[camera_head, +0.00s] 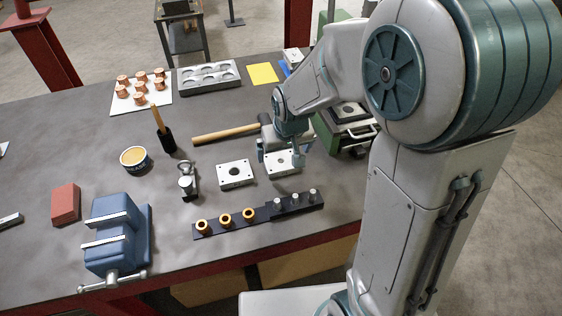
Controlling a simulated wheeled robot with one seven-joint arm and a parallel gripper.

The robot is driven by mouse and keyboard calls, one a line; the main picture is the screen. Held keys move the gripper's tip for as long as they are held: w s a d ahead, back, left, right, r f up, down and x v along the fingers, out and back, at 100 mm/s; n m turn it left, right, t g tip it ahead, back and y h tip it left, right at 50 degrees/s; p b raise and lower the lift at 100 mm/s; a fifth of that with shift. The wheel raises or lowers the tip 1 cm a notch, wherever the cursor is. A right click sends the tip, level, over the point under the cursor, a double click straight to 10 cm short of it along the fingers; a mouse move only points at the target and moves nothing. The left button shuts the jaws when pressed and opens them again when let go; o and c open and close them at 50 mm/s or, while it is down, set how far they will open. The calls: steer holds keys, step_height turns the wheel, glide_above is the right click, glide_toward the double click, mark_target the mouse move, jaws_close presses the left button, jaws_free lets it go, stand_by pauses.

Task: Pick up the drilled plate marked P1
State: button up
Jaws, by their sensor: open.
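Two pale drilled plates lie on the grey bench. One drilled plate (236,175) lies clear, with a large centre hole and smaller corner holes. The other drilled plate (283,164) lies just right of it, directly under my gripper (281,160), which hides part of its top. No P1 mark is readable on either plate at this size. My gripper points down with its fingers apart and nothing seen between them. I cannot tell whether the fingertips touch the plate.
A dark strip with brass bushings (225,220) and grey pins lies in front. A small metal clamp (187,183) stands left. A green machine (345,135) is close on the right. A blue vice (117,235) sits front left.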

mark_target(281, 162)
steer(key=shift+p+x, duration=0.6)
steer(key=shift+x, duration=2.5)
steer(key=shift+w+a, duration=0.1)
steer(key=shift+w, duration=0.1)
steer(key=shift+r, duration=0.1)
steer(key=c, duration=1.2)
